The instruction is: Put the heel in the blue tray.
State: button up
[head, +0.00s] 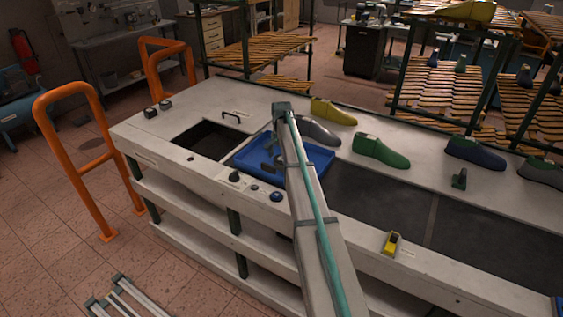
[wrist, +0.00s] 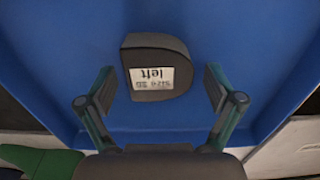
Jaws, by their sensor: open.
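The heel (wrist: 158,68) is a dark grey block with a rounded side and a white label reading "left". In the wrist view it lies over the blue floor of the tray, seemingly resting on it. The blue tray (wrist: 50,60) fills most of that view; in the head view the tray (head: 318,157) sits on the workbench, partly hidden behind my arm. My gripper (wrist: 160,87) is open, with one finger on each side of the heel and a visible gap at both. In the head view my arm hides most of the gripper and the heel.
A grey last (head: 318,131), a yellow last (head: 333,111) and a green last (head: 381,151) stand behind and right of the tray. A dark opening (head: 205,139) lies left of the tray. A yellow tool (head: 391,243) lies at the front edge.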

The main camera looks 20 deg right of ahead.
notch_tip(320, 180, up, 11)
jog(key=b, duration=0.2)
jog(key=shift+b, duration=0.35)
jog(key=shift+f, duration=0.1)
